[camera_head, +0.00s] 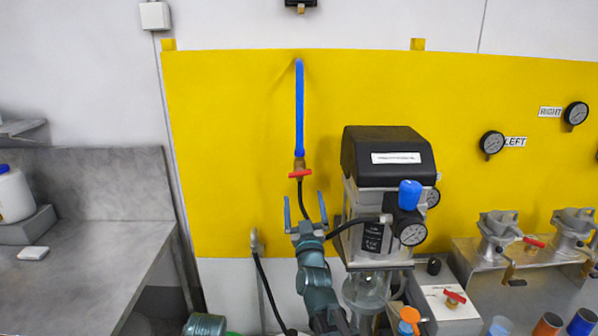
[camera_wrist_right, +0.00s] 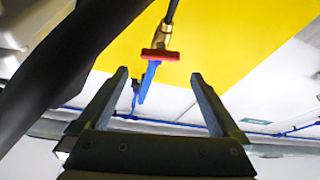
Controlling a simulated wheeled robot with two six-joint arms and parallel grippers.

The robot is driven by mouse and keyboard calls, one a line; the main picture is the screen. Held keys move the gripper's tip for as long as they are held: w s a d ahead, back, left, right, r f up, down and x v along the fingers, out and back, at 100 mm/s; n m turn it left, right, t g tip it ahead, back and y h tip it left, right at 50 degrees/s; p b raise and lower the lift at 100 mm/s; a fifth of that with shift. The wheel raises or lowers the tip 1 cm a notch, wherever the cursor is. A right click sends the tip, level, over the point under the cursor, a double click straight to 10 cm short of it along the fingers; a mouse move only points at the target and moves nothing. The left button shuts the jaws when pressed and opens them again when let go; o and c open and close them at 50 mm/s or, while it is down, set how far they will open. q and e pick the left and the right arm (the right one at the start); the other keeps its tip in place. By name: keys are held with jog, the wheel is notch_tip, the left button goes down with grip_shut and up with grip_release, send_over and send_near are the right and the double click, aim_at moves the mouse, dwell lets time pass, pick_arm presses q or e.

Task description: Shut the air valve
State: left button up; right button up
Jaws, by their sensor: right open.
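The air valve has a red handle (camera_head: 300,173) and a brass body (camera_head: 299,163). It hangs at the lower end of a blue pipe (camera_head: 299,105) in front of the yellow wall panel. The handle lies roughly level, across the upright pipe. My right gripper (camera_head: 305,198) is open and empty, its fingers pointing up just below the handle and apart from it. In the right wrist view the red handle (camera_wrist_right: 160,54) and brass body (camera_wrist_right: 163,36) show beyond the gap between the open fingertips (camera_wrist_right: 160,76).
A black hose (camera_head: 308,202) runs down from the valve close to my right gripper. A machine with a dark top (camera_head: 388,155) and a gauge (camera_head: 412,234) stands just right of it. A grey bench (camera_head: 85,262) is at left. The yellow panel (camera_head: 230,150) left of the valve is clear.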

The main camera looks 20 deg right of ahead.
aim_at(300, 171)
jog(key=p+x, duration=0.5)
jog(key=x, duration=0.9)
jog(key=shift+f, duration=0.1)
jog(key=shift+s, duration=0.1)
